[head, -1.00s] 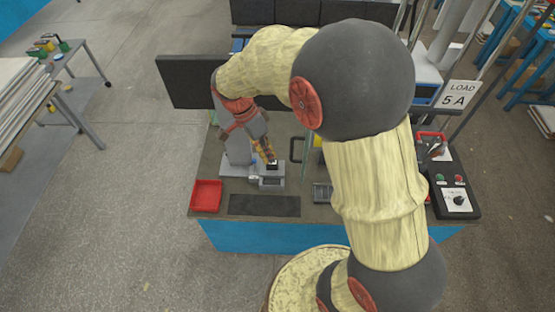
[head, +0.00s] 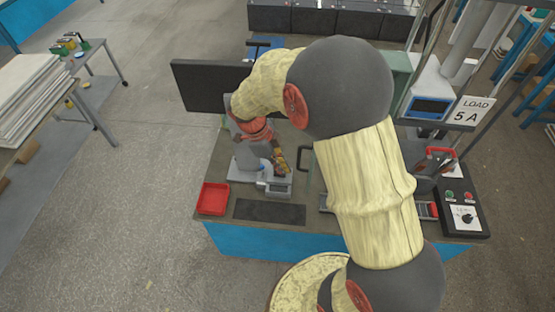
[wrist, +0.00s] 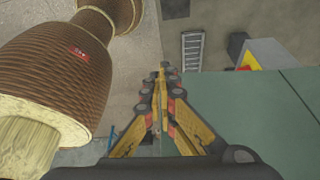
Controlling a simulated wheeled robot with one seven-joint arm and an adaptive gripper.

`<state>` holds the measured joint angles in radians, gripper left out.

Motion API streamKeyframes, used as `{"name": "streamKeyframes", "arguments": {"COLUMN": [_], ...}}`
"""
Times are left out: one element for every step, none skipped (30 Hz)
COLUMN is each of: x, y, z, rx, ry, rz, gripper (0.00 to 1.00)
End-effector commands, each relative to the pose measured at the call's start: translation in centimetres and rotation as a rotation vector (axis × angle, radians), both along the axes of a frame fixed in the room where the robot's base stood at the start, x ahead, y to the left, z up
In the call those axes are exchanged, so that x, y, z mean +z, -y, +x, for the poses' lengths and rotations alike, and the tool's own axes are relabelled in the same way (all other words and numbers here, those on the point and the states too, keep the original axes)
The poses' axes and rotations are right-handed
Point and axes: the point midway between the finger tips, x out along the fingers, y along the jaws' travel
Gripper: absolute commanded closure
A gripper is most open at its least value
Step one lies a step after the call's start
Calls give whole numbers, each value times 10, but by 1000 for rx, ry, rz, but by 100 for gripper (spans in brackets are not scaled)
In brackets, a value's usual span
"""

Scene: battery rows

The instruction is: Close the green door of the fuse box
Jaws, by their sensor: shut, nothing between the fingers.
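A flat green panel (wrist: 275,115) fills the lower right of the wrist view. I cannot tell whether it is the fuse box door or another face of the box. In the head view a piece of green panel (head: 403,68) shows behind my arm, which hides most of that area. My gripper (wrist: 163,68) is shut and empty, with its fingers beside and partly over the panel's left edge. Contact cannot be told. In the head view my gripper (head: 283,168) hangs above the bench near a small grey scale (head: 275,189).
A red tray (head: 212,199) and a dark mat (head: 269,211) lie on the bench's front. A black monitor (head: 210,87) stands at the back left. A control box (head: 464,217) with buttons sits at the right. Open floor lies left of the bench.

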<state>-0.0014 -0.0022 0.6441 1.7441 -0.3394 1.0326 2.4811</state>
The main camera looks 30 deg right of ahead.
Motion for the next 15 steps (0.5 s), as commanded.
{"name": "streamKeyframes", "arguments": {"x": [-9, -15, -21, -26, -31, -27, -26, -26, -26, -26, -26, -27, -27, -27, -27], "y": [3, 5, 7, 8, 10, 17, 20, 23, 27, 30, 32, 34, 36, 37, 38], "z": [-4, -5, -7, -8, -9, -14, -17, -20, -23, -25, -27, -29, -30, -31, -32], "rx": [-1, -1, -1, -1, 0, -3, -3, -2, -1, -1, -1, -1, 0, 0, 1], "ry": [-5, -5, -4, -3, -4, 0, 0, 0, 0, 0, 0, 0, 1, 1, 0], "rz": [-1, 0, -1, 0, 0, 0, 0, 0, 0, 0, 0, 1, 1, 1, 1], "gripper": [100, 100, 100, 100, 100, 100, 100, 100, 100, 100, 100, 100, 100, 100, 100]}}
